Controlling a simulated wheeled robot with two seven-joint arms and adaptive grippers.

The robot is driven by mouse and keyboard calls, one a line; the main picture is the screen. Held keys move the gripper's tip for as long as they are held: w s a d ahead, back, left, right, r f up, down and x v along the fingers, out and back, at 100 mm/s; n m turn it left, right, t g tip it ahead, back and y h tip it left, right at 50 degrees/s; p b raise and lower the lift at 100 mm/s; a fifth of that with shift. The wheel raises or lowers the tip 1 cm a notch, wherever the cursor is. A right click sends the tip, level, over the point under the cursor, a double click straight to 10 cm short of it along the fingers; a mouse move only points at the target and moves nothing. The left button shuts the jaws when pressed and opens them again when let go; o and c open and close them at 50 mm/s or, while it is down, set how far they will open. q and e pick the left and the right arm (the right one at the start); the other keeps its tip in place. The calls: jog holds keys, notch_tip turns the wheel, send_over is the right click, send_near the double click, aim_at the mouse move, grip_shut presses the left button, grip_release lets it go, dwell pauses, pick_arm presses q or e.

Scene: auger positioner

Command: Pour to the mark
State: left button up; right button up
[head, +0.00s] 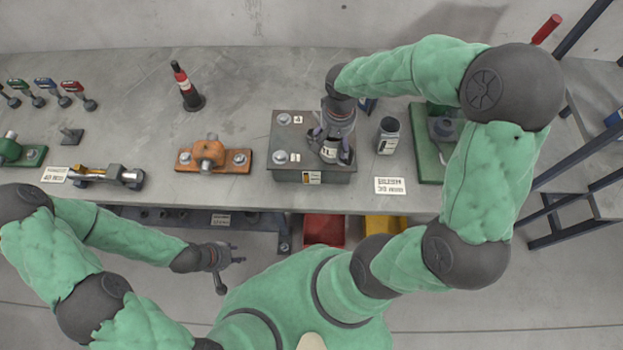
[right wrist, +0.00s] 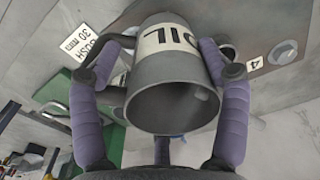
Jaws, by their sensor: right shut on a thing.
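A grey metal jug with a white label reading "OIL" (right wrist: 170,85) is in my right gripper (right wrist: 165,70). The fingers close around it from both sides, and its open mouth faces the wrist camera. In the head view the jug (head: 330,150) is over the front right part of a dark grey box (head: 283,138); I cannot tell whether it touches it. A grey can (head: 388,137) with a white label stands just right of the box. My left gripper (head: 236,258) is empty in front of the bench, its fingers apart. The liquid level and any mark are not visible.
An orange bearing block (head: 210,156) sits left of the box. A green fixture (head: 424,140) stands right of the can. A black-and-red bottle (head: 187,88) stands behind. Red (head: 323,229) and yellow (head: 384,226) bins are below.

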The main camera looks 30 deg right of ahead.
jog(key=shift+s+a+f, duration=0.15)
jog(key=shift+s+f, duration=0.1)
jog(key=shift+f, duration=0.1)
jog(key=shift+r, duration=0.1)
jog(key=shift+r, duration=0.15)
jog(key=shift+w+r+p, duration=0.1)
jog(key=shift+r+p, duration=0.6)
jog(key=shift+r, duration=0.05)
jog(key=shift+w+r+p, duration=0.1)
jog(key=shift+r+p, duration=1.3)
jog(key=shift+r, duration=0.85)
jog(key=shift+f, duration=0.1)
